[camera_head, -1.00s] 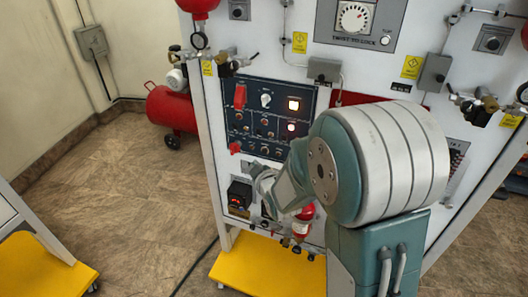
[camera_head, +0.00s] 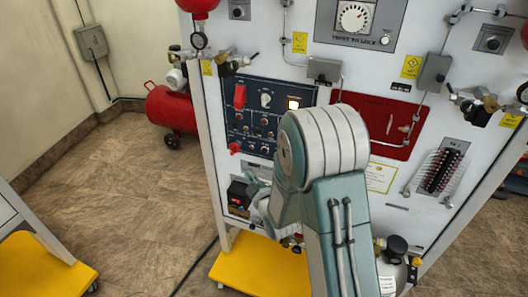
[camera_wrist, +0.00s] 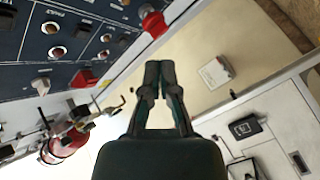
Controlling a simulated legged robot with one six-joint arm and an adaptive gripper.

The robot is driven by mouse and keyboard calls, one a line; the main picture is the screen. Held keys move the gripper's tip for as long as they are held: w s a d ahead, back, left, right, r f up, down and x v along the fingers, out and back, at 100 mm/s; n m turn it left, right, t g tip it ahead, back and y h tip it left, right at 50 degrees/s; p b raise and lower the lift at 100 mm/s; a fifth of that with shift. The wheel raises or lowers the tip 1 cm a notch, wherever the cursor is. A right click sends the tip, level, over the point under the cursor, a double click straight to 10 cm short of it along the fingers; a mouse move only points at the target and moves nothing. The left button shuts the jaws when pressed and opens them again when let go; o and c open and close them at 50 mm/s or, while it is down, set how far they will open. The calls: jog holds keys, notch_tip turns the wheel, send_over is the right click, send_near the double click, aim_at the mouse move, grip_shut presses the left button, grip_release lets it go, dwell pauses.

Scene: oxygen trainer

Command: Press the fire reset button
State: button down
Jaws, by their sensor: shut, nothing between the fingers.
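The dark blue control panel (camera_head: 240,141) is on the upright white board in the head view, with a red handle, knobs, several small buttons and a lit white square button (camera_head: 293,104). The panel also shows tilted at the upper left of the wrist view (camera_wrist: 22,62), with several round buttons. I cannot read which is the fire reset button. My gripper (camera_wrist: 159,66) is shut and empty, its fingertips together in front of a pale background to the right of the panel. In the head view my arm covers the panel's lower right, and my gripper is only partly visible.
A red handle (camera_wrist: 154,22) projects from the panel's edge in the wrist view. A red bottle (camera_wrist: 66,146) hangs at lower left there. In the head view, a box with a red display (camera_head: 240,195) is below the panel. Open floor (camera_head: 130,200) lies left.

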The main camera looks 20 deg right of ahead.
aim_at(259, 149)
jog(key=shift+w+d, duration=0.9)
jog(key=shift+w, duration=0.3)
jog(key=shift+w+d, duration=0.85)
jog(key=shift+w, duration=0.3)
jog(key=shift+w+d, duration=0.9)
jog(key=shift+w, duration=0.3)
jog(key=shift+w+d, duration=0.1)
jog(key=shift+w+d+r, duration=0.1)
jog(key=shift+w+d, duration=0.05)
jog(key=shift+w, duration=0.05)
jog(key=shift+w+d, duration=0.2)
jog(key=shift+w, duration=0.1)
jog(key=shift+s+a, duration=0.45)
jog(key=shift+s, duration=0.2)
jog(key=shift+s+a, duration=0.1)
jog(key=s+a, duration=0.1)
jog(key=s, duration=0.1)
jog(key=s+a, duration=0.1)
jog(key=s, duration=0.1)
jog(key=shift+a, duration=0.4)
